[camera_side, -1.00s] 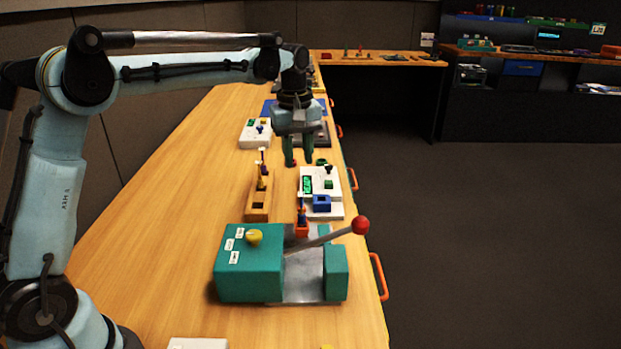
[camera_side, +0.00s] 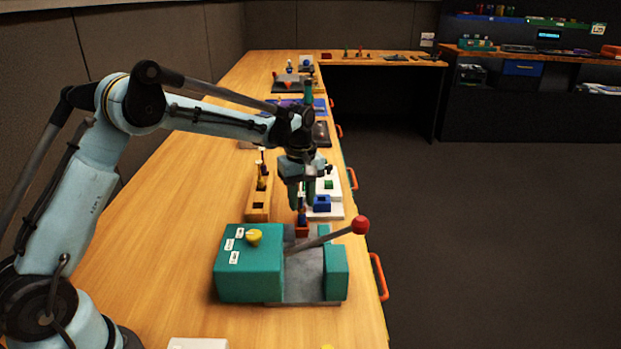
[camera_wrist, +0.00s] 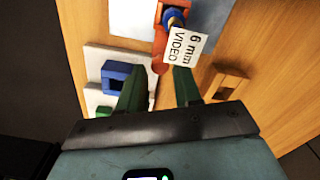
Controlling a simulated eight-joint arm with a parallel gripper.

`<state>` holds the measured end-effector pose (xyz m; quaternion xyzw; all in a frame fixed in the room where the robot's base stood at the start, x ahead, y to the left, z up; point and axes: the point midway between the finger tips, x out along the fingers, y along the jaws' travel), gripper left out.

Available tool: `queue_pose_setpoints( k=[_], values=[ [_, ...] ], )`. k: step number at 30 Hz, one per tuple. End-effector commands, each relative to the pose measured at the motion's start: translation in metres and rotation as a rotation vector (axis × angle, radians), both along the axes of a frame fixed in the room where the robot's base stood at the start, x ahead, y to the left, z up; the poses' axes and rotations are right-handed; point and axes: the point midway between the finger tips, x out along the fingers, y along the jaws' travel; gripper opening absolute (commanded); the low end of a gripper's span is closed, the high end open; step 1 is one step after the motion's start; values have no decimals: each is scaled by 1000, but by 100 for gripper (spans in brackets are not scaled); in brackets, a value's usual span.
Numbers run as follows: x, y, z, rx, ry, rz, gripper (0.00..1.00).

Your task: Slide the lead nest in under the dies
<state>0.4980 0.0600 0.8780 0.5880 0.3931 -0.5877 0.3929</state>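The lead nest is a small orange-red holder (camera_side: 302,231) with a blue lead end in it. It sits at the far side of the teal press (camera_side: 249,275), at its metal bed. In the wrist view the nest (camera_wrist: 158,32) has a rounded red tab pointing toward my fingers, and a "6 mm VIDEO" tag (camera_wrist: 185,46) covers part of it. My gripper (camera_side: 301,204) points down just behind and above the nest. In the wrist view its green fingers (camera_wrist: 160,88) are apart, with the tab just ahead between them. I cannot make out the dies.
The press lever (camera_side: 325,238) slants up to a red ball (camera_side: 360,225). A yellow knob (camera_side: 254,237) sits on the press. A white panel with a blue box (camera_side: 322,203) is close on the right. A wooden stand (camera_side: 258,206) is on the left. Bare table lies further left.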

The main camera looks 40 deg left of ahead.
Motion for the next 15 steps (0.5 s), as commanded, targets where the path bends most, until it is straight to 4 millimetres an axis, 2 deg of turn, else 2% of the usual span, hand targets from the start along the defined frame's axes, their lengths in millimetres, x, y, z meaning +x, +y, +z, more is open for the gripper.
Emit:
queue_pose_setpoints(
  k=[4, 14, 15],
  values=[
    [0, 0, -11, 0, 0, 0, 33],
    [0, 0, -14, 0, 0, 0, 33],
    [0, 0, -14, 0, 0, 0, 29]
  ],
)
